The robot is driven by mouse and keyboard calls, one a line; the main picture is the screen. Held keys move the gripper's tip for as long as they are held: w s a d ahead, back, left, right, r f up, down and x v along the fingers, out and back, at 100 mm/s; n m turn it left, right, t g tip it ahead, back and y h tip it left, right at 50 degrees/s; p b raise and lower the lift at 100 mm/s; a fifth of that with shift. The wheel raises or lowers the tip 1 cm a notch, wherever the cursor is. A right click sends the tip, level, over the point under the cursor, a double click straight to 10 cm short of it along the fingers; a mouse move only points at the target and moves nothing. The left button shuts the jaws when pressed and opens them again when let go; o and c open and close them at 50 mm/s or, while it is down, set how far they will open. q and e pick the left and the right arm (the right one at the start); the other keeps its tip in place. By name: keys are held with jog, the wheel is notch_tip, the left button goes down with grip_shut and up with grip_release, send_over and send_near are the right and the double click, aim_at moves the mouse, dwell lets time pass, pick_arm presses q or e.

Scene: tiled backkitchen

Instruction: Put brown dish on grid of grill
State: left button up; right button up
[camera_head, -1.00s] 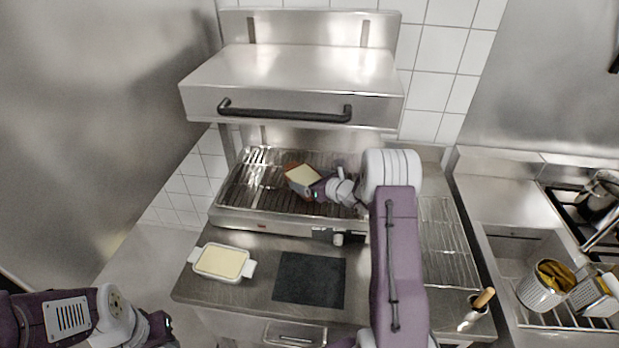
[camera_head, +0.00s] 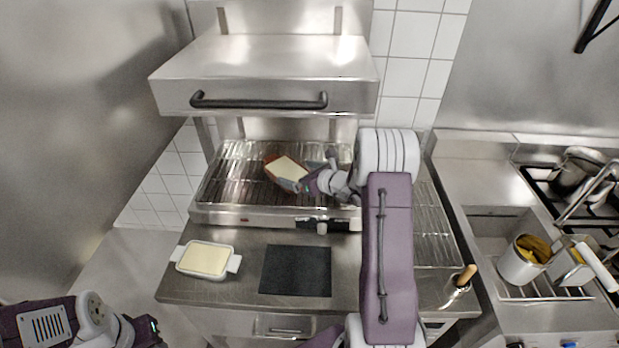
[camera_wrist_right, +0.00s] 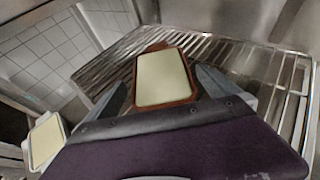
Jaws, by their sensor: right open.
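The brown dish (camera_head: 271,161), filled with something pale yellow, rests on the grid of the grill (camera_head: 228,172), under the raised steel hood. It also shows in the right wrist view (camera_wrist_right: 163,78), lying on the wire bars. My right gripper (camera_head: 297,182) reaches in from the right beside the dish. In the wrist view its two fingers (camera_wrist_right: 166,90) stand apart, one on each side of the near part of the dish. My left arm shows at the bottom left of the head view; whether its gripper is open I cannot tell (camera_head: 156,330).
A white dish (camera_head: 231,264) with pale filling stands on the counter, beside a dark square mat (camera_head: 296,271). The grill hood (camera_head: 262,65) with its black handle hangs above the grid. A small pot with a wooden-handled brush (camera_head: 461,281) stands at the counter's right.

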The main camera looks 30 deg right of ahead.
jog(key=v, duration=0.7)
jog(key=shift+s+b, duration=0.1)
jog(key=shift+b, duration=0.3)
jog(key=s+a+f+n+g+y, duration=0.25)
jog(key=s+a+n, duration=0.2)
jog(key=a, duration=0.25)
jog(key=s+a+f+n+g+y, duration=0.1)
jog(key=s+a+n+g, duration=0.2)
jog(key=a+n, duration=0.3)
jog(key=s+a+f+n+g+h, duration=0.1)
jog(key=s+f+n+g+h, duration=0.1)
jog(key=s+n, duration=0.6)
jog(key=s+a+f+n+g+h, duration=0.1)
jog(key=s+n+g+h, duration=0.3)
jog(key=n, duration=1)
jog(key=s+f, duration=0.1)
jog(key=s, duration=0.2)
jog(key=shift+s, duration=0.35)
jog(key=shift+f+n, duration=0.1)
jog(key=shift+n, duration=0.15)
